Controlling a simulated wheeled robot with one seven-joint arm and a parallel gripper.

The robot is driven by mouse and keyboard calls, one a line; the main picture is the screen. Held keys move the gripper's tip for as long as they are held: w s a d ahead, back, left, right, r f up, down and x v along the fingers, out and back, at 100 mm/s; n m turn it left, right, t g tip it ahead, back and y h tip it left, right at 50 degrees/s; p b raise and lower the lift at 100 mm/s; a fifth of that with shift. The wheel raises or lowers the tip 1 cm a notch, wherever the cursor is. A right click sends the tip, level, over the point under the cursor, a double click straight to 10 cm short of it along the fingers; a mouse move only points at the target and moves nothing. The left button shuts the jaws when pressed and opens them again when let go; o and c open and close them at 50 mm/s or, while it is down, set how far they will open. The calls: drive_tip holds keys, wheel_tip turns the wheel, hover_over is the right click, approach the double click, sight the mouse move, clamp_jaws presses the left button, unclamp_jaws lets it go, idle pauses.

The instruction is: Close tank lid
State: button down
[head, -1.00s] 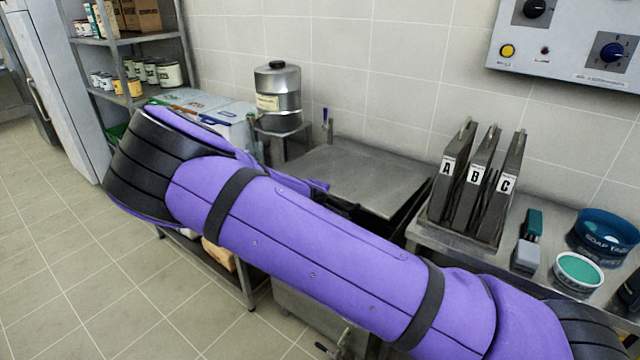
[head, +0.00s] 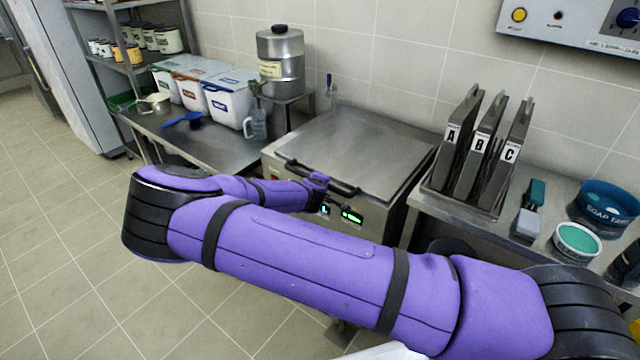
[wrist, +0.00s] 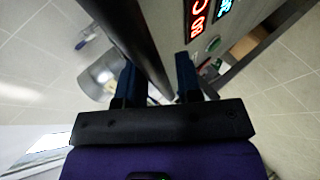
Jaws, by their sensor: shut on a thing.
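The steel tank (head: 375,215) stands against the wall, with green digits lit on its front panel. Its flat metal lid (head: 365,145) lies level over the top, and I see no gap along the visible right edge. A dark bar handle (head: 341,187) runs along the lid's front edge. My gripper (head: 319,182) is at this handle, partly hidden by its own body. In the wrist view my gripper (wrist: 157,66) has its two fingers on either side of the dark bar handle (wrist: 135,40) and is shut on it.
A counter on the left holds white bins (head: 228,100), a clear jug (head: 256,125) and a blue scoop (head: 184,120). A steel dispenser (head: 280,65) stands behind. On the right are panels A, B and C (head: 480,150), a brush (head: 530,210) and tubs (head: 578,240).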

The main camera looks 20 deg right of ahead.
drive_tip(key=shift+s+a+f, duration=0.15)
drive_tip(key=shift+s+f, duration=0.25)
drive_tip(key=shift+f, duration=0.4)
drive_tip(key=c, duration=1)
unclamp_jaws()
drive_tip(key=shift+w+f, duration=0.1)
drive_tip(key=v, duration=1.1)
drive_tip(key=shift+w+r, duration=0.25)
drive_tip(key=shift+r, duration=0.05)
